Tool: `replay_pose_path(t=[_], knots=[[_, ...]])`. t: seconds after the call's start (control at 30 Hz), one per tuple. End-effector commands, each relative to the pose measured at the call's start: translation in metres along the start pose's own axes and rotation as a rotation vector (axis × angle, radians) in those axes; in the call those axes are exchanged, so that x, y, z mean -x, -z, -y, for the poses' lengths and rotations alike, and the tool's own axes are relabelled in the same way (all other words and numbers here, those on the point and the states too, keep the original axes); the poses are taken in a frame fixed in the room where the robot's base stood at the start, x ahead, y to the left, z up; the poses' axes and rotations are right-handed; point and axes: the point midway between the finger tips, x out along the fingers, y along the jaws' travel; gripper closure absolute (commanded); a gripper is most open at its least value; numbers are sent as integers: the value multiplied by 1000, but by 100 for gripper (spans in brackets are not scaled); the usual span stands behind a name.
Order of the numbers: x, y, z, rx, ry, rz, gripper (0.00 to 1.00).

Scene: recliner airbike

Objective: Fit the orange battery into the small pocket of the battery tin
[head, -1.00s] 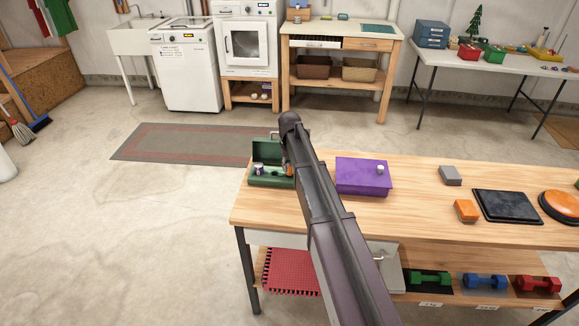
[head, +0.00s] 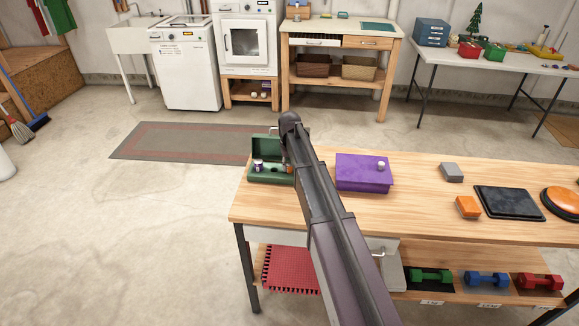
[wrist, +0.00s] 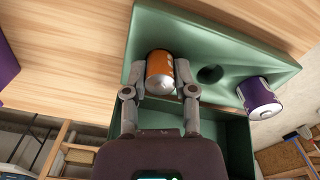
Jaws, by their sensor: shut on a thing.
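The battery tin (head: 268,178) is dark green and open, at the left end of the wooden bench. The wrist view shows its green insert (wrist: 215,40) with a small round dark pocket (wrist: 210,74), which is empty. My gripper (wrist: 162,82) is shut on the orange battery (wrist: 160,66), holding it by its sides over the insert, just left of that pocket. I cannot tell whether the battery touches the insert. A purple battery (wrist: 260,98) with a white end stands in the tin to the right of the pocket; it also shows in the head view (head: 258,165). My arm hides part of the tin.
A purple box (head: 362,175) with a small white-topped item (head: 381,166) on it stands right of the tin. Farther right are a grey block (head: 452,172), an orange block (head: 467,207) and a black pad (head: 508,203). Bare bench top lies in front of the tin.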

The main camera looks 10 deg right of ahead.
Motion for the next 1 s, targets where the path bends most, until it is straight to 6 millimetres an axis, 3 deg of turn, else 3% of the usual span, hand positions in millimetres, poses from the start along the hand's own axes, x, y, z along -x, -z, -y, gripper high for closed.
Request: replay_pose_path(t=[0.3,0.33,0.47,1.0], knots=[[-6,0,0,0,0,0,100],[-6,0,0,0,0,0,62],[-6,0,0,0,0,0,24],[-3,0,0,0,0,0,24]])
